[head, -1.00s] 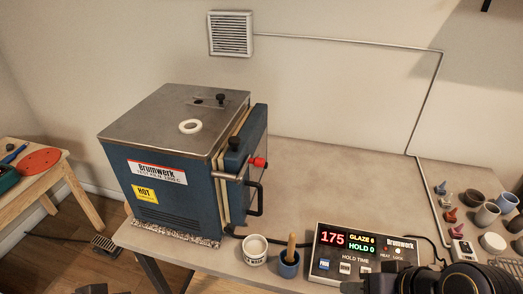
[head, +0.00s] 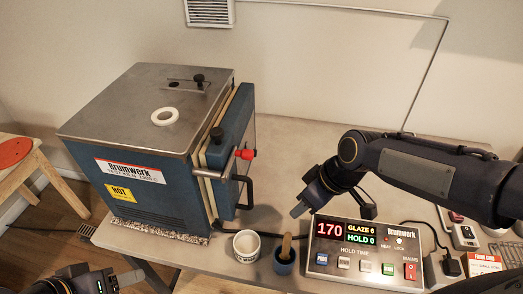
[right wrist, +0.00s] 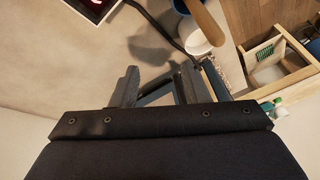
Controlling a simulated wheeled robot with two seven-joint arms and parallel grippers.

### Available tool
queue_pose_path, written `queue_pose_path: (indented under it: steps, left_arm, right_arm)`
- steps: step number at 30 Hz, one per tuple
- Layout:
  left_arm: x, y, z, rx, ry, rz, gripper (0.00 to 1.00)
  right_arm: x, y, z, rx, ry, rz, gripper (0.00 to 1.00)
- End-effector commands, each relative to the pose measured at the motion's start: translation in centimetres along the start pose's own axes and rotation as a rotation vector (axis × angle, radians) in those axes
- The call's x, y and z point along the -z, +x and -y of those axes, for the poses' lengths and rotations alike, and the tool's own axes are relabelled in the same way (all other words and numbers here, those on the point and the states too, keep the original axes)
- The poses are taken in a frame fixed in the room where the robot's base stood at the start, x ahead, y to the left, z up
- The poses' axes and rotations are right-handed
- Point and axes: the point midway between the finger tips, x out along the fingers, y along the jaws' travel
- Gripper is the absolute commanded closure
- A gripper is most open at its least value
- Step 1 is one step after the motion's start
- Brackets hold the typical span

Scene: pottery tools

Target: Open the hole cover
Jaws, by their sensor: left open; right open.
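The blue kiln (head: 150,170) stands at the left of the table with its door at its right side. On its grey metal top (head: 105,105) a black knob (head: 199,79) stands on a small plate with a dark hole or slot at its left; I take this for the hole cover. A white ring (head: 165,116) lies in front of it. My right gripper (head: 304,203) is open and empty, right of the kiln and above the table near the controller; its spread fingers show in the right wrist view (right wrist: 157,82). My left gripper (head: 132,279) is open at the lower left, below the kiln.
The controller (head: 365,250) reads 170 and stands under my right arm. A white jar (head: 246,243) and a blue cup (head: 284,262) with a wooden handle stand in front of the kiln door. The kiln's door handle (head: 248,194) and red knob (head: 247,154) stick out to the right.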

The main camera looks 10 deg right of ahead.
Motion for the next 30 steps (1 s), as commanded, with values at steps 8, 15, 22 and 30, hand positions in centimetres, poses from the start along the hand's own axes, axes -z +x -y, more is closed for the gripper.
queue_pose_path:
  steps: [8,15,22,30]
  left_arm:
    - [-0.3,0.6,0.3,0.000,0.000,0.000,0.43]
    - [-0.5,0.9,0.4,0.000,0.000,0.000,0.43]
    - [-0.5,0.9,0.4,0.000,0.000,0.000,0.43]
    - [0.0,0.1,0.0,0.000,0.000,0.000,0.43]
  right_arm:
    - [6.9,4.8,-2.2,0.252,-0.322,-0.196,0.59]
    - [12.1,3.8,-6.8,0.320,-0.469,-0.575,0.59]
    - [13.5,2.0,-10.0,0.284,-0.502,-0.755,0.59]
    - [15.6,3.9,-8.6,0.285,-0.508,-0.762,0.59]
